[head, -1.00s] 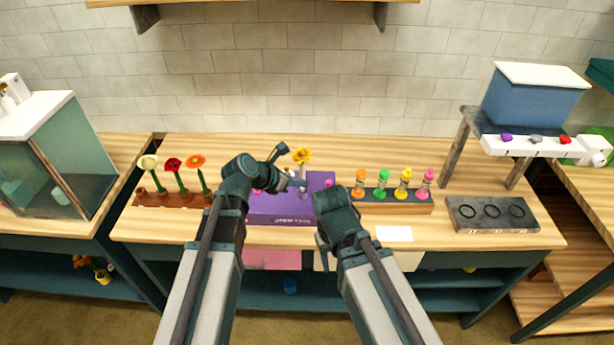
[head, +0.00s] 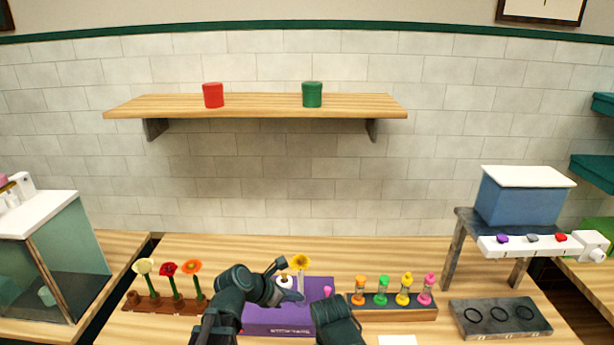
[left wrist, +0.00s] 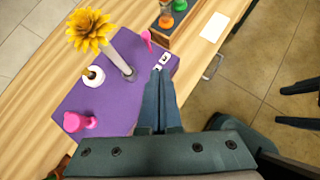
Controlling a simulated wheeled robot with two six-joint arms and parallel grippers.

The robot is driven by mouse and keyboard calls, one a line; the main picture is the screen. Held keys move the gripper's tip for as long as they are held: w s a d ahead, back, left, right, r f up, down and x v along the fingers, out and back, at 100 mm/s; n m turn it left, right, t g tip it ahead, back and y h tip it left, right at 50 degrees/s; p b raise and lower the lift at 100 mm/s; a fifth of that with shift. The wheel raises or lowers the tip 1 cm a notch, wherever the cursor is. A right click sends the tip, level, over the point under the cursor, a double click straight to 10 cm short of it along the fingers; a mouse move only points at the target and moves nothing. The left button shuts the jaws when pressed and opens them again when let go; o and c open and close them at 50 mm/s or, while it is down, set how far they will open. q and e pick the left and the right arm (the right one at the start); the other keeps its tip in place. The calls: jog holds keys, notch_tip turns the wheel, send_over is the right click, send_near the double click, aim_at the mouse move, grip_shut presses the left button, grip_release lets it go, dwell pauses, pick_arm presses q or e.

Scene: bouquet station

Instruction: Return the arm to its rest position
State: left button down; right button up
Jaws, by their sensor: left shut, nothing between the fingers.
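My left gripper (head: 297,296) reaches in over the purple block (head: 318,283) in the head view. Its fingers (left wrist: 159,75) are shut and empty in the left wrist view, above the block's edge near a small white piece with dark spots (left wrist: 165,59). The yellow flower (head: 300,261) stands upright in a slim grey vase (left wrist: 121,60) on the block, apart from the fingers. My right arm's wrist part (head: 339,323) shows at the bottom centre of the head view; its fingers are hidden.
A rack with three flowers (head: 153,302) stands left. A rack with colored bottles (head: 397,314) and a dark three-ring tray (head: 467,325) stand right. A blue-tank dispenser (head: 520,196) is at far right. A wall shelf (head: 260,103) holds red (head: 213,95) and green (head: 312,94) cups.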

pick_arm(q)
jog(key=s+a+f+m+g+y+b, duration=0.1)
jog(key=s+f+m+g+y+b, duration=0.2)
jog(key=s+f+m, duration=0.4)
jog(key=s+f+m+g+y+b, duration=0.3)
jog(key=s+f+m, duration=0.4)
jog(key=m, duration=1.5)
jog(key=s+y+b, duration=0.1)
jog(key=s+y, duration=0.1)
jog(key=s, duration=0.2)
jog(key=shift+a, duration=0.4)
